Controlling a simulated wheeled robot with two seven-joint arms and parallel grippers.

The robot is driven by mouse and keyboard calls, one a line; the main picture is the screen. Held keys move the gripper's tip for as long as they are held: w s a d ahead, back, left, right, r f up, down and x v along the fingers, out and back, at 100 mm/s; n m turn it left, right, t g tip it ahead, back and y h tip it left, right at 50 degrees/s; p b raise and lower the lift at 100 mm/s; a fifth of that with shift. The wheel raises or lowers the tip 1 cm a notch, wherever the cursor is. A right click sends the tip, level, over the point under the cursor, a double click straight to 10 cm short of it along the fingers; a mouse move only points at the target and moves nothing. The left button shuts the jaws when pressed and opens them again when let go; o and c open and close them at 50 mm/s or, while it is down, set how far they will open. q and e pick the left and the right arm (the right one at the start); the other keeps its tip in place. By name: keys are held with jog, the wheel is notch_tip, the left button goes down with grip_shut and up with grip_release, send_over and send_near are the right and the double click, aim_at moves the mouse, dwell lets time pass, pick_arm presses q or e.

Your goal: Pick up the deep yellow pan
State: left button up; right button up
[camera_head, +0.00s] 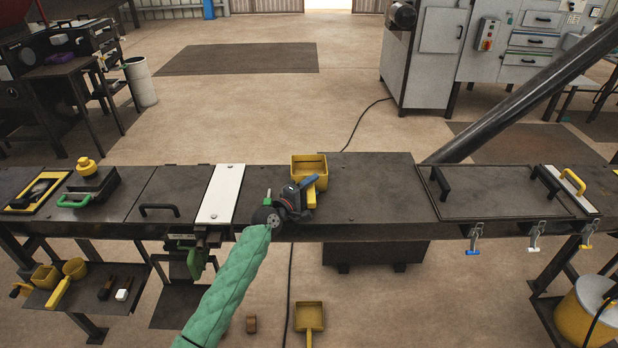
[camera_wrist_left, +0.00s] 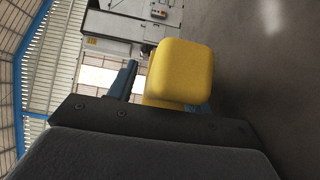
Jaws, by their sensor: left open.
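The yellow pan (camera_head: 309,165) stands on the dark bench, at the middle, with its handle (camera_head: 311,196) pointing toward me. It fills the middle of the left wrist view (camera_wrist_left: 182,72). My left gripper (camera_head: 302,190) is at the handle, just on the near side of the pan's box. Its blue fingers are open, and the handle appears to lie between them. In the wrist view one finger shows left of the pan; the other is mostly hidden by it. I cannot tell whether a finger touches the handle. My right gripper is not in view.
Another yellow pan (camera_head: 309,316) lies on the floor in front of the bench. More yellow pans (camera_head: 47,277) sit on a low shelf at left. A white plate (camera_head: 220,194) lies left of my gripper. The bench top (camera_head: 375,185) to the right is clear.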

pick_arm(q)
grip_shut()
